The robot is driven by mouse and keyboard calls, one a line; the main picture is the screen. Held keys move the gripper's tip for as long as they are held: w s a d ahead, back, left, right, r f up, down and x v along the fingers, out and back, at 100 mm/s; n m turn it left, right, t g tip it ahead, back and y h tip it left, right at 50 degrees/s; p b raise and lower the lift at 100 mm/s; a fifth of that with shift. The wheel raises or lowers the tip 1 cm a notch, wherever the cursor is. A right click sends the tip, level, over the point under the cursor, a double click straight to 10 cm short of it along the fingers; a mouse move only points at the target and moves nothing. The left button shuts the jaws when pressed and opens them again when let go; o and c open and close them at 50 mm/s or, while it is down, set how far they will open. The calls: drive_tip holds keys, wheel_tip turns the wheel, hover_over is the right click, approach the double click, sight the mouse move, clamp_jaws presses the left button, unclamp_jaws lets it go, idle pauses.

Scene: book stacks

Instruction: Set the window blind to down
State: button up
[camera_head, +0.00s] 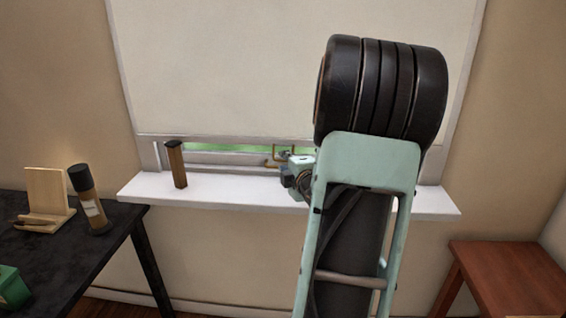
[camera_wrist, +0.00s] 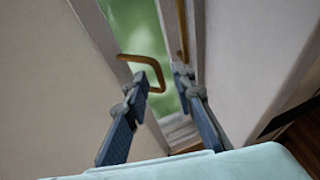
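The window blind (camera_head: 290,70) is a pale cream panel covering most of the window. Its bottom edge hangs a little above the sill, leaving a thin green strip of outside visible. A brass handle (camera_head: 271,163) shows near this gap, left of my arm; what it is fixed to is unclear. My gripper (camera_head: 290,174) is low at the gap, partly hidden by my arm. In the wrist view, my gripper (camera_wrist: 160,82) has its two fingers apart. The bent brass handle (camera_wrist: 150,66) is by the left fingertip; contact is unclear. The blind (camera_wrist: 45,80) fills the left side.
The white sill (camera_head: 230,192) runs below the window, with a brown upright block (camera_head: 176,164) on it. A black table (camera_head: 75,245) at left holds a bottle (camera_head: 89,200) and a wooden stand (camera_head: 46,192). A reddish wooden table (camera_head: 510,275) stands at right.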

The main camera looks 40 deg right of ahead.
drive_tip(key=shift+x, duration=1.15)
clamp_jaws()
